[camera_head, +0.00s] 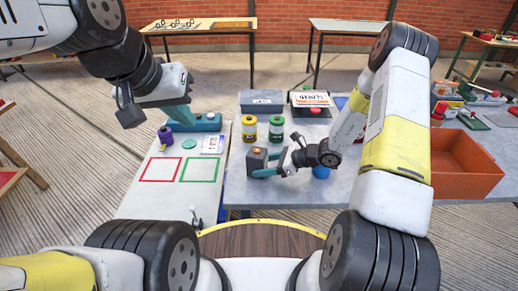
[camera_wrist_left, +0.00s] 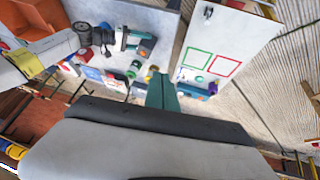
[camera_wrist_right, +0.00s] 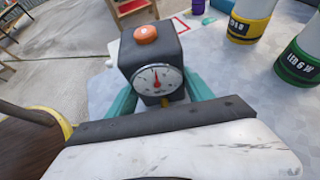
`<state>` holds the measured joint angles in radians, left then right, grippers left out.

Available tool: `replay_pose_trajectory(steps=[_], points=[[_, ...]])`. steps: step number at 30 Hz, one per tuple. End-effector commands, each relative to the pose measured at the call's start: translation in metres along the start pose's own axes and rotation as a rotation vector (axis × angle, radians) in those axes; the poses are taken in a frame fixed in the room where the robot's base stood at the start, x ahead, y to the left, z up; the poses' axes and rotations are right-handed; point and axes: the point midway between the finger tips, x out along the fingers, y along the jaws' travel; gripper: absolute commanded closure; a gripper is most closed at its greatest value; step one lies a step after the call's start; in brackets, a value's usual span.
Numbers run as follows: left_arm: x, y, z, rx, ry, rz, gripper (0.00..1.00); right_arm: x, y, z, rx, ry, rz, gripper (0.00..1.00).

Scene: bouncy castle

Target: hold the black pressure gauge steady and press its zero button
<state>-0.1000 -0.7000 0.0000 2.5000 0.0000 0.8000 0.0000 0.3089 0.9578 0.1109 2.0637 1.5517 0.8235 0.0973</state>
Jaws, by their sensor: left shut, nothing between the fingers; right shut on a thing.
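The black pressure gauge (camera_head: 256,157) is a dark box with an orange button on top, over the near left part of the grey table. In the right wrist view the gauge (camera_wrist_right: 148,52) shows its white round dial and the orange button (camera_wrist_right: 146,34) facing up. My right gripper (camera_head: 276,160) is shut on the gauge, with a teal finger on each side (camera_wrist_right: 160,100). I cannot tell whether the gauge touches the table. My left gripper (camera_head: 181,112) is shut and empty, raised to the left, well apart from the gauge. Its teal fingers meet in the left wrist view (camera_wrist_left: 162,92).
Yellow (camera_head: 249,128) and green (camera_head: 276,128) canisters stand behind the gauge. A white board (camera_head: 150,202) at left bears red and green outlined squares, a purple item and a teal disc. An orange crate (camera_head: 465,160) stands at right. A blue object sits beneath my right wrist.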

Motion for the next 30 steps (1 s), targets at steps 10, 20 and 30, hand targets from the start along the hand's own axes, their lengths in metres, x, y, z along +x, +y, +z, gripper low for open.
replay_pose_trajectory(steps=[10,20,30], points=[[0.000,0.000,0.000,0.000,0.000,0.000,1.00,0.000,0.000,0.001,-0.001,-0.002,0.000,0.63],[0.022,-0.005,-0.010,0.147,-0.100,-0.051,1.00,0.000,0.000,0.001,-0.001,-0.002,0.000,0.63],[0.091,-0.008,-0.045,0.617,-0.332,-0.216,1.00,0.000,0.000,0.001,-0.001,-0.002,0.000,0.63]])
